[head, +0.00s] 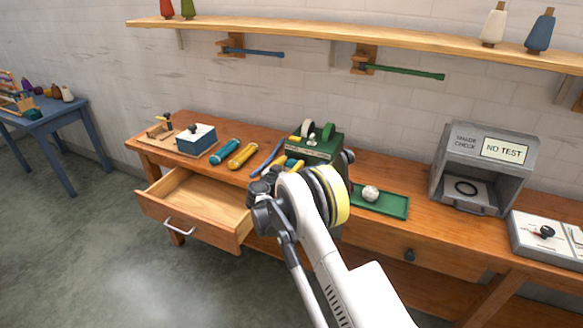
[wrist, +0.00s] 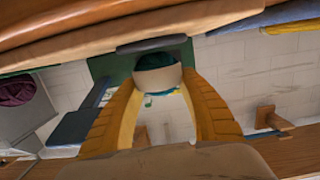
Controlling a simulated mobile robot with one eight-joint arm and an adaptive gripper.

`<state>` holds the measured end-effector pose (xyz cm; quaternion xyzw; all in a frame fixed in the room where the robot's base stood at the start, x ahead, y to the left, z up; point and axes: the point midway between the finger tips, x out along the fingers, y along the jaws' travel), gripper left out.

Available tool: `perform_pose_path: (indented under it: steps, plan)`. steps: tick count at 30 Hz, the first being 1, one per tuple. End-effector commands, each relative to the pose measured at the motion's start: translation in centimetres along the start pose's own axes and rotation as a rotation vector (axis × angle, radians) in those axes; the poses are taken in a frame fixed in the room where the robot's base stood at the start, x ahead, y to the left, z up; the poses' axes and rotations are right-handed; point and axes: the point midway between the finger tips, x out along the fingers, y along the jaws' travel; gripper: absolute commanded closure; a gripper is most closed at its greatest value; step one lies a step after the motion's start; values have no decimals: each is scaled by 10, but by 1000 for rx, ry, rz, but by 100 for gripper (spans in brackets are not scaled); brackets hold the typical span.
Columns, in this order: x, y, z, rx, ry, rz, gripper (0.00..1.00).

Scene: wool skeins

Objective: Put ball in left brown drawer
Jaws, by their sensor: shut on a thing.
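The left brown drawer (head: 205,203) is pulled open at the bench's left side, with its bare wooden floor showing. A white ball (head: 370,193) rests on a green tray (head: 385,206) to the right of my arm. My gripper (head: 286,163) is above the bench, right of the drawer, in front of a green device (head: 318,146); its fingers are mostly hidden by my arm. In the wrist view, its yellow fingers (wrist: 158,85) close around a round cream and dark teal thing (wrist: 158,76). I cannot tell whether that thing is a ball.
A blue-and-white box (head: 196,138), a teal skein (head: 225,151) and a yellow skein (head: 243,155) lie behind the drawer. A grey check box (head: 478,192) stands at the right. A shelf (head: 350,36) and wall pegs are above. The floor left of the drawer is clear.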

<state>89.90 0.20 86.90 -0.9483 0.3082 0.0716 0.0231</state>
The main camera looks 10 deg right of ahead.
Motion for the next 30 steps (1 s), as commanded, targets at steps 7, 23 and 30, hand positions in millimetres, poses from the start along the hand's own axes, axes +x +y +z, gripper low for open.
perform_pose_path:
  steps: [7,23,30]
  plan:
    - [-9,0,-57,0,0,0,84]
    - [-120,66,-125,-23,-8,-140,84]
    - [-220,139,-146,-39,-7,-250,84]
